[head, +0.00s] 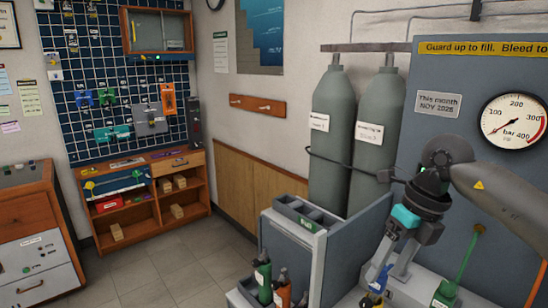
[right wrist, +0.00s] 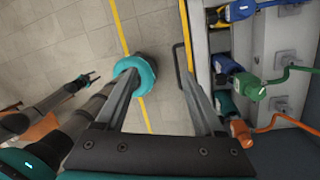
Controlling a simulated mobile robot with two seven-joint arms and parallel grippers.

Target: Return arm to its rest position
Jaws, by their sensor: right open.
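My right arm comes in from the right in the head view, bent downward at a dark wrist with a teal band. My right gripper (head: 388,278) hangs low beside the grey bench, near a blue-handled fitting (head: 378,280). In the right wrist view, my right gripper (right wrist: 160,68) has its fingers wide apart. Only floor and a teal-ringed dark part, probably mine, show between them; it holds nothing. My left arm lies at the left of that view, with its small dark gripper (right wrist: 90,77) over the floor; its jaw state is too small to tell.
Blue, green and orange fittings (right wrist: 257,92) line the bench to the right in the wrist view. Two grey cylinders (head: 343,140) and a panel with a gauge (head: 512,120) stand behind my right arm. The tiled floor (head: 190,260) is clear.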

